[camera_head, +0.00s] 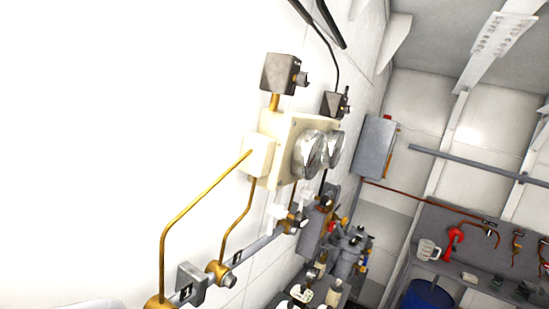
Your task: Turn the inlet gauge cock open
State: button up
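A cream gauge panel (286,140) on the white wall carries two round gauges (309,155), seen nearly edge-on. Two brass tubes (196,197) run down from its cream side block (257,156) to a grey pipe along the wall. A brass fitting (217,271) with a grey stub sits at the foot of one tube. Another brass fitting (160,303) is cut by the bottom edge. More small white and brass fittings (292,217) sit below the gauges. I cannot tell which fitting is the inlet gauge cock, or its handle position. My gripper cannot be made out.
Dark boxes (279,74) with a cable are mounted above the panel. Grey machinery (352,246) crowds the wall beyond the gauges. A grey cabinet (376,146) hangs further back. A shelf with a mug (428,250) and a blue drum (427,295) are at right.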

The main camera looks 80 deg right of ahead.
aim_at(300, 220)
jog(key=z, duration=2.05)
